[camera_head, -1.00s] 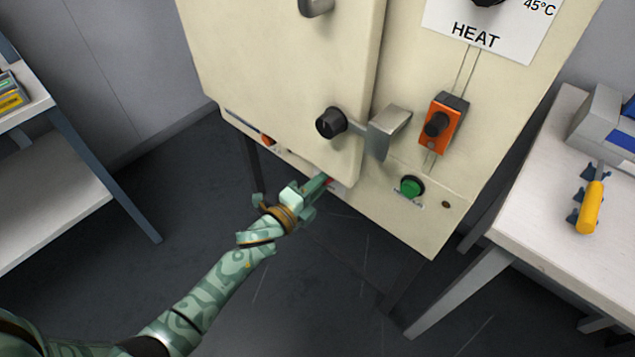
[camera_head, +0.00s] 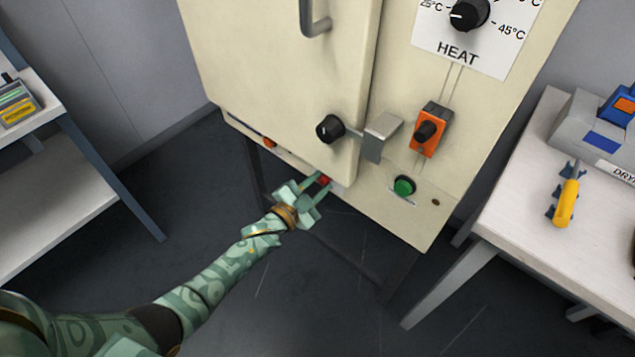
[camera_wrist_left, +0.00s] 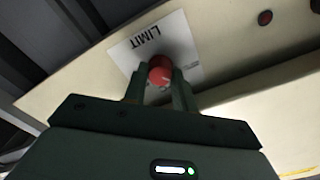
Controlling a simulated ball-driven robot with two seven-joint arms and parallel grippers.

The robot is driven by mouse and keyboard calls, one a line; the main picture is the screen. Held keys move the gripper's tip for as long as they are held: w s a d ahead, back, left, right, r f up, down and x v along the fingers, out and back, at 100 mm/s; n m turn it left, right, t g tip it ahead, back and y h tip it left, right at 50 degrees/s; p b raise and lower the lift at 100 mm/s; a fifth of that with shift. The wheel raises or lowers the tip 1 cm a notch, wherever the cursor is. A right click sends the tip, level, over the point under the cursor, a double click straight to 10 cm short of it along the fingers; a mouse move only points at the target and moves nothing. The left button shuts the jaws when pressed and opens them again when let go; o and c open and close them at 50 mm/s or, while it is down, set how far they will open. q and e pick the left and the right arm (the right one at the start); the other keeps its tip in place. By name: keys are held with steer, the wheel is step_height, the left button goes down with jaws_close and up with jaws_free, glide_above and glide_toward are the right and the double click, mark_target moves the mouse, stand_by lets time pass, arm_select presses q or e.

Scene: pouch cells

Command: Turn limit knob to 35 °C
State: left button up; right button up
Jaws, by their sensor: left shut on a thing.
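The limit knob is a small red knob (camera_wrist_left: 160,72) in front of a white plate marked LIMIT (camera_wrist_left: 178,45) in the left wrist view. It also shows in the head view (camera_head: 325,180) at the lower edge of the cream cabinet (camera_head: 270,70). My left gripper (camera_head: 322,184) reaches up to it from the lower left. In the left wrist view its two fingers (camera_wrist_left: 160,88) are shut on the knob, one on each side. The scale around the knob cannot be read. My right gripper is not in view.
A black HEAT knob (camera_head: 469,13), a black latch knob (camera_head: 330,128), an orange switch box (camera_head: 431,130) and a green button (camera_head: 404,186) are on the cabinet. A table with a yellow-handled tool (camera_head: 566,203) stands right, a shelf (camera_head: 50,205) left. Dark floor lies below.

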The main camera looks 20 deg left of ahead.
arm_select(q)
steer(key=shift+n, duration=1.1)
steer(key=shift+f+n+p, duration=0.1)
steer(key=shift+n+p, duration=0.3)
steer(key=shift+n, duration=0.3)
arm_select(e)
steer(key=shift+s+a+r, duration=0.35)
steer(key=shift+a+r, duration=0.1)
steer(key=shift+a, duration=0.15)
arm_select(q)
steer(key=shift+s, duration=0.1)
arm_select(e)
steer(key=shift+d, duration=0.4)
arm_select(q)
steer(key=o, duration=1)
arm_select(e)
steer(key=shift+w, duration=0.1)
